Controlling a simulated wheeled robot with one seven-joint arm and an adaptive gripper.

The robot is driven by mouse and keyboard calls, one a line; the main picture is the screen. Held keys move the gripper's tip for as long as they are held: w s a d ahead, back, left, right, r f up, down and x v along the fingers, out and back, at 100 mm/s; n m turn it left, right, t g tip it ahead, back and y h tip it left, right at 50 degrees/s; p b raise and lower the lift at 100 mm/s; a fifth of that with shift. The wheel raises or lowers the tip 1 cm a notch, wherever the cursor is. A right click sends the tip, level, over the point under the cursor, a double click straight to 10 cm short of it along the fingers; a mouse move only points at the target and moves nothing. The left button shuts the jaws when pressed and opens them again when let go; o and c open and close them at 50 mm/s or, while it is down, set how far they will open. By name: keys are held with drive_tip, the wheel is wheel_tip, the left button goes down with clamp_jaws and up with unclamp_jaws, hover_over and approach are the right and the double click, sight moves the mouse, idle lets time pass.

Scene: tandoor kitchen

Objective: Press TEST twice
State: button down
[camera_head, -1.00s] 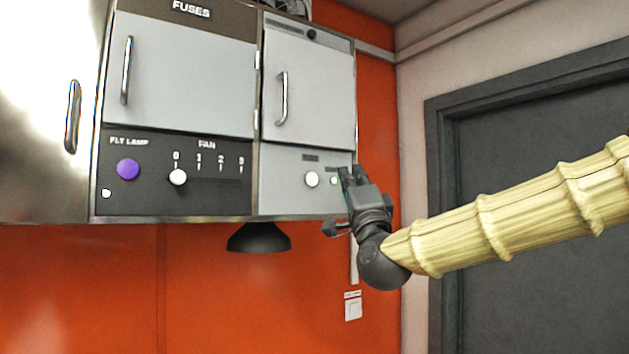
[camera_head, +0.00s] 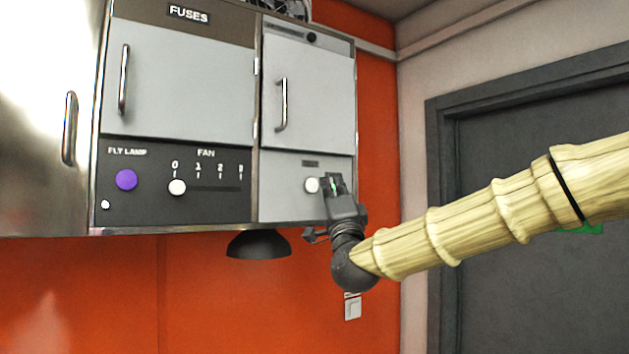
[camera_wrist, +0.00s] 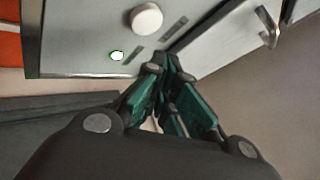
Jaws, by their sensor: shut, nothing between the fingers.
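A round white button (camera_head: 312,185) sits on the light grey lower panel of the right cabinet; it also shows in the wrist view (camera_wrist: 147,19). The dark label strip (camera_head: 310,163) above it is too small to read, so I cannot confirm TEST. A small white light with a green edge (camera_wrist: 117,56) is on the same panel beside a second dark strip (camera_wrist: 132,55). My gripper (camera_head: 333,178) is shut and empty just right of the white button in the head view. In the wrist view its fingertips (camera_wrist: 165,62) are apart from the button; their distance from the panel is unclear.
On the left, a dark panel carries a purple FLY LAMP button (camera_head: 126,180) and a white FAN knob (camera_head: 177,187) at 0. Handled cabinet doors are above. A black hood-shaped thing (camera_head: 258,245) hangs below. A wall switch (camera_head: 352,307) is lower right.

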drive_tip(key=shift+w+a+f, duration=0.1)
drive_tip(key=shift+w+a, duration=0.55)
drive_tip(key=shift+w, duration=0.2)
drive_tip(key=shift+w+a+b, duration=0.1)
drive_tip(key=shift+b, duration=0.2)
idle(0.8)
drive_tip(key=shift+w+a, duration=0.2)
drive_tip(key=shift+w+a+b, duration=0.25)
drive_tip(key=shift+w+b, duration=0.05)
idle(1.0)
drive_tip(key=shift+s+d, duration=0.1)
idle(0.4)
drive_tip(key=shift+s+d+b, duration=0.45)
drive_tip(key=shift+s+b, duration=0.15)
drive_tip(key=shift+b, duration=0.15)
